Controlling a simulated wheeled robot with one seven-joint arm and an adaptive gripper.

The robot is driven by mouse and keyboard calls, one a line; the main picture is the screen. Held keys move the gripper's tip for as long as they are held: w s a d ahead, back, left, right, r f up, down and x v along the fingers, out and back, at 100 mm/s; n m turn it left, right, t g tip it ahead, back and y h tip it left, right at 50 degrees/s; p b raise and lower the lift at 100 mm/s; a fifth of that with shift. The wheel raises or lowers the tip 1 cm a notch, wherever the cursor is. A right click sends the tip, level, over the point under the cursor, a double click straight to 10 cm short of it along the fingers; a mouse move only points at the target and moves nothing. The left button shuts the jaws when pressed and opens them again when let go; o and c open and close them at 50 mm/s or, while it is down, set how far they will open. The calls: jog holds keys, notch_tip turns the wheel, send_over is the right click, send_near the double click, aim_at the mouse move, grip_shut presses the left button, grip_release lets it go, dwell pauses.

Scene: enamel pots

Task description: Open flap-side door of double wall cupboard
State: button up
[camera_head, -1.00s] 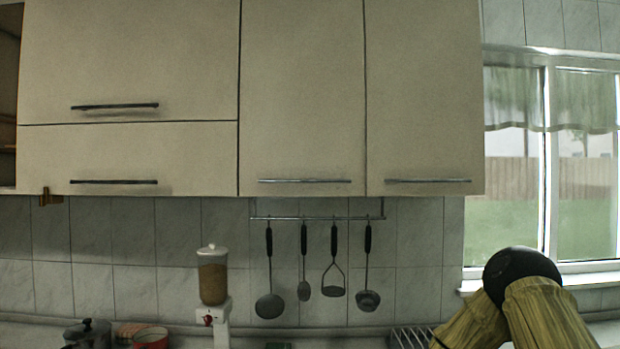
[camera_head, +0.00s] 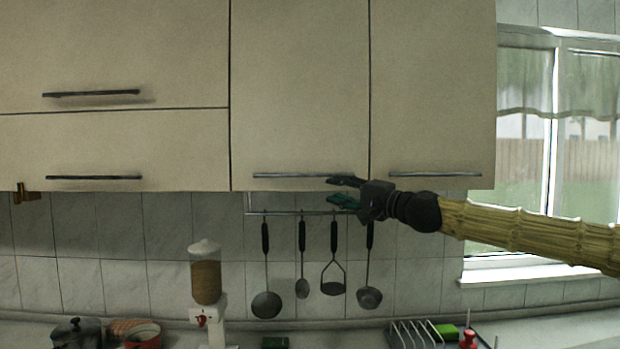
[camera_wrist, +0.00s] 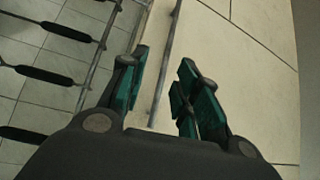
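The double wall cupboard has two beige doors. Its left door (camera_head: 300,80), beside the flap cupboard, is closed and has a horizontal bar handle (camera_head: 285,175) near its bottom edge. My gripper (camera_head: 344,191) is open at the right end of that handle, coming in from the right. In the wrist view, the handle (camera_wrist: 168,60) runs between the two green-padded fingers of my gripper (camera_wrist: 163,62), with a gap on each side. I cannot tell how deep it sits between them. The right door (camera_head: 430,80) is closed, with its own handle (camera_head: 435,174).
The flap cupboard (camera_head: 110,55) on the left has two closed flaps. Below the doors, a rail (camera_head: 290,213) carries several hanging utensils, close under my gripper. A dispenser (camera_head: 206,275), pots and a dish rack (camera_head: 415,335) stand on the counter. A window (camera_head: 525,150) is at right.

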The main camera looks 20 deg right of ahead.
aim_at(308, 176)
jog(key=shift+d+r+p+x, duration=0.1)
jog(key=shift+r+p+x, duration=0.3)
jog(key=shift+x, duration=1.35)
jog(key=shift+d+r+p+x, duration=0.1)
jog(key=shift+p+x, duration=0.6)
jog(key=shift+x, duration=1)
jog(key=shift+d+r+p+x, duration=0.1)
jog(key=shift+r+p+x, duration=0.3)
jog(key=shift+x, duration=1.35)
jog(key=shift+f, duration=0.15)
jog(key=shift+c, duration=0.5)
grip_shut()
